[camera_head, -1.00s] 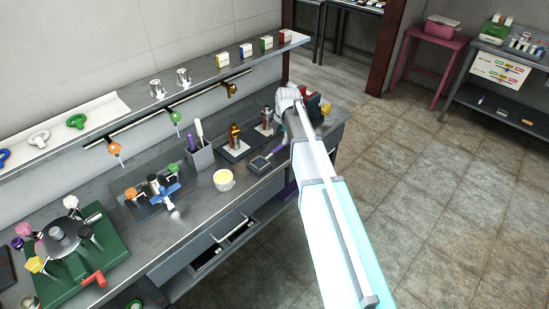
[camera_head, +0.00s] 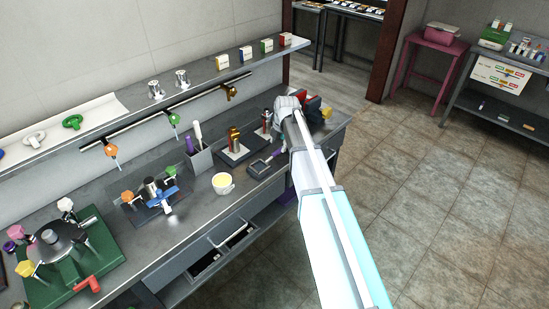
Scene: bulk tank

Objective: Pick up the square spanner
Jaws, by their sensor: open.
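I cannot tell for certain which thing is the square spanner. Tools with an orange ring head (camera_head: 110,150) and a green ring head (camera_head: 174,119) hang from the rail under the shelf, with a bronze-coloured piece (camera_head: 231,92) further right. A dark square-headed tool (camera_head: 258,168) lies on the bench, beside the end of my arm in the picture; a purple part shows near it. My arm reaches forward over the bench's right part. Its wrist end shows, but the jaws are hidden behind the arm.
The grey bench (camera_head: 205,220) carries a cup (camera_head: 222,184), a grey holder (camera_head: 199,160), a blue-handled fitting (camera_head: 162,198) and a green base with a round metal lid (camera_head: 70,260). The shelf (camera_head: 205,80) above holds small boxes. Open tiled floor (camera_head: 440,210) lies to the right.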

